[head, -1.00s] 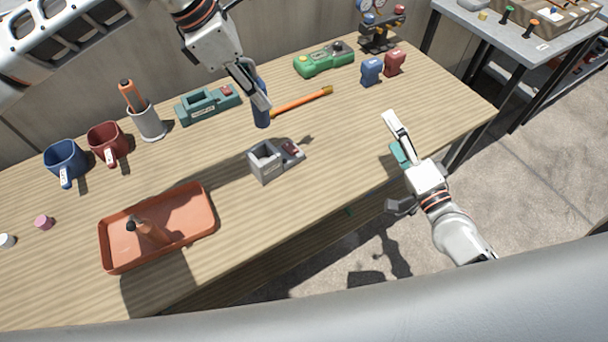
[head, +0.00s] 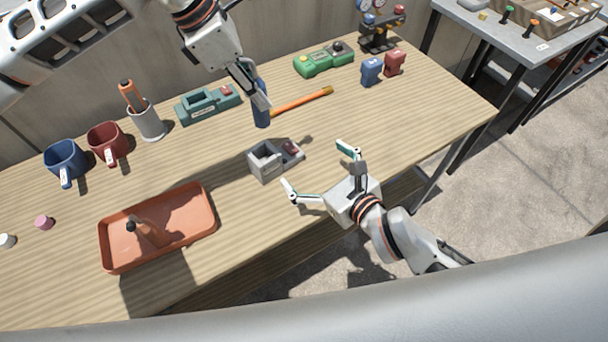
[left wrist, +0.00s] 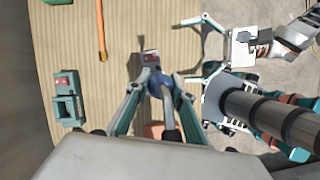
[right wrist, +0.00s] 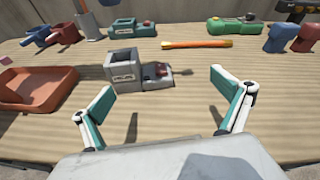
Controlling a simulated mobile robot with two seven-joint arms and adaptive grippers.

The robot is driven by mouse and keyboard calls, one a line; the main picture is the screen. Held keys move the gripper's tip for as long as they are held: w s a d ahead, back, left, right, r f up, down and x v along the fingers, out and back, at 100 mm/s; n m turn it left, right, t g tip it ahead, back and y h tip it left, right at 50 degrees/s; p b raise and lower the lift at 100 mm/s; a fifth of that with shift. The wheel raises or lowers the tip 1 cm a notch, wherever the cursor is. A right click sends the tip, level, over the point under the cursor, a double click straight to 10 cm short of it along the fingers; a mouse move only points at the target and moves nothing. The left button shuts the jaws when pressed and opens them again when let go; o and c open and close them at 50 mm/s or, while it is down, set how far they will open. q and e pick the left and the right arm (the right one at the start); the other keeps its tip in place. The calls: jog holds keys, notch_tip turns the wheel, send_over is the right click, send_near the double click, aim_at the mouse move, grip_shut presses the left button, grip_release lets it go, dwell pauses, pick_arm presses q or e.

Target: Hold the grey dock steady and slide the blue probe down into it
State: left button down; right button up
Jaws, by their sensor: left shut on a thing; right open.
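The grey dock (head: 265,164) stands upright on the wooden table, with a square opening on top and a red part at one end. It also shows in the right wrist view (right wrist: 124,75). My left gripper (head: 259,97) is shut on the blue probe (head: 261,115) and holds it upright, behind the dock in the head view. In the left wrist view the blue probe (left wrist: 155,90) sits between the fingers and hides part of the dock. My right gripper (head: 318,170) is open and empty, close to the dock, with its fingers apart and not touching it.
A teal dock (head: 208,104), an orange stick (head: 302,101) and a green device (head: 324,60) lie farther back. An orange tray (head: 185,215) with a dark-topped item is at left. Mugs (head: 66,160) stand behind it.

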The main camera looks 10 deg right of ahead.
aim_at(277, 158)
jog(key=shift+s+a+f+m+g+y, duration=0.2)
jog(key=shift+s+a+f+g, duration=0.15)
jog(key=shift+s+a, duration=0.15)
jog(key=shift+s+a+f+m+g+y, duration=0.1)
jog(key=shift+s+a+f+g+y, duration=0.2)
jog(key=shift+a, duration=0.25)
jog(key=shift+s+a+f, duration=0.1)
jog(key=shift+s+a, duration=0.05)
jog(key=shift+a, duration=0.1)
jog(key=shift+w+a+f, duration=0.15)
jog(key=shift+w, duration=0.05)
jog(key=x, duration=1.1)
jog(key=shift+w+f, duration=0.1)
jog(key=shift+f, duration=0.05)
jog(key=c, duration=1)
pick_arm(q)
jog(key=shift+s+a+f+m+g, duration=0.1)
jog(key=shift+a+f+m+g, duration=0.1)
jog(key=shift+f+m, duration=0.55)
jog(key=shift+s+a+f+m+g, duration=0.1)
jog(key=shift+a+f+m+g, duration=0.15)
jog(key=shift+f, duration=0.75)
jog(key=shift+a+f+m+g, duration=0.15)
jog(key=shift+f+m, duration=0.45)
jog(key=shift+f, duration=0.3)
